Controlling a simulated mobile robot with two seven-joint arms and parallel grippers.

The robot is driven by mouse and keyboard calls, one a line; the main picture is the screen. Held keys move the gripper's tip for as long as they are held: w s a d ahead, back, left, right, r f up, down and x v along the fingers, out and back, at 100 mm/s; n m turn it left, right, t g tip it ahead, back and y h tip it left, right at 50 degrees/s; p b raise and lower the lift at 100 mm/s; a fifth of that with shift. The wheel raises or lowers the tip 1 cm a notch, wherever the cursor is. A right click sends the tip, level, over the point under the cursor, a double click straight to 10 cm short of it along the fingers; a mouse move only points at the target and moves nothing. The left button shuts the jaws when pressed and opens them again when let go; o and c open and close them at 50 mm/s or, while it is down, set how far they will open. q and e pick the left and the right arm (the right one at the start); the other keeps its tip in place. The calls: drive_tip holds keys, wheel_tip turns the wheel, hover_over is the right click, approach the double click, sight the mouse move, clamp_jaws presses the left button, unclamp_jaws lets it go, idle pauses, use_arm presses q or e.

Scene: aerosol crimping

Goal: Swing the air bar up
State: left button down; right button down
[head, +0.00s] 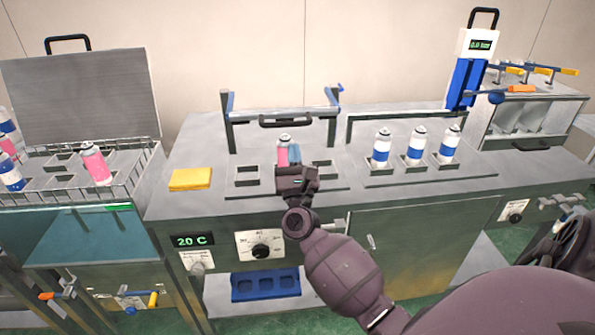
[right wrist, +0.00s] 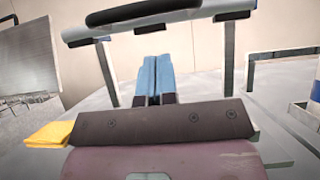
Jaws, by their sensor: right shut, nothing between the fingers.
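The air bar (head: 250,115), a grey crossbar with a black handle (head: 286,122), spans two uprights with blue tops at the middle station. It also crosses the top of the right wrist view (right wrist: 185,17), handle at the upper left. My right gripper (head: 294,153) is below and in front of the bar, apart from it in the head view. Its blue fingers (right wrist: 157,78) are shut together and empty. A pink can (head: 283,150) stands just behind or beside the fingers, partly hidden by them. My left gripper is not in view.
A yellow cloth (head: 190,179) lies left of the station. Several blue-and-white cans (head: 415,148) stand in a holder at right. A blue gauge unit (head: 467,80) reads about 0.0 bar. A wire basket (head: 130,180) with cans is at left.

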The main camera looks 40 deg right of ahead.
drive_tip(key=r, duration=0.2)
drive_tip(key=r+p, duration=0.1)
drive_tip(key=shift+w+d+r, duration=0.1)
drive_tip(key=shift+w+r, duration=0.15)
drive_tip(key=shift+r, duration=0.05)
